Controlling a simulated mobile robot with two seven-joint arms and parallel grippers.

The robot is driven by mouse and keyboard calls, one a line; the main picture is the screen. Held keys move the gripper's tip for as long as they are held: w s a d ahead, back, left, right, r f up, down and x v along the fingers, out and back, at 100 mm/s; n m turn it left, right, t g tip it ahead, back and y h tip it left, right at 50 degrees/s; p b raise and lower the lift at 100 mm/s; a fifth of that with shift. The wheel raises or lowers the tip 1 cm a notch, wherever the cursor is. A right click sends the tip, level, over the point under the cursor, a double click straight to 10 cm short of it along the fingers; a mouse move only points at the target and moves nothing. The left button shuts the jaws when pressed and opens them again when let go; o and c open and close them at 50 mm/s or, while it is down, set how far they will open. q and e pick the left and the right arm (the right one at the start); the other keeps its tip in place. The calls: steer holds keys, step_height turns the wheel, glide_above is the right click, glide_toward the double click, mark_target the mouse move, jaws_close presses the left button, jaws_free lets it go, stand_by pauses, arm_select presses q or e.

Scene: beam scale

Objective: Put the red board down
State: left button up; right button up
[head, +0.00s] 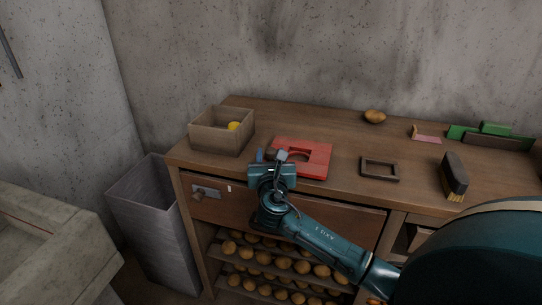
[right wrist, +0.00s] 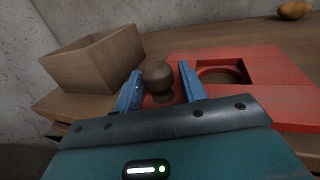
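The red board (head: 316,158) appears to lie flat on the wooden workbench top, near its front edge. It has a round hole and a square-cornered cut-out, and it also shows in the right wrist view (right wrist: 270,72). A dark brown knob (right wrist: 157,76) stands up at its left end. My right gripper (head: 271,156) is at that end of the board. In the right wrist view its two blue fingers (right wrist: 159,88) stand on either side of the knob, with a narrow gap showing, so it looks open. My left gripper is not in view.
An open wooden box (head: 205,137) holding something yellow (head: 233,126) stands left of the board. A small dark frame (head: 379,177), a brush (head: 453,173) and a potato (head: 375,116) lie to the right. A grey bin (head: 152,215) stands left of the bench.

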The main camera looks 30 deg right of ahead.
steer(key=shift+o, duration=0.7)
steer(key=shift+r, duration=0.1)
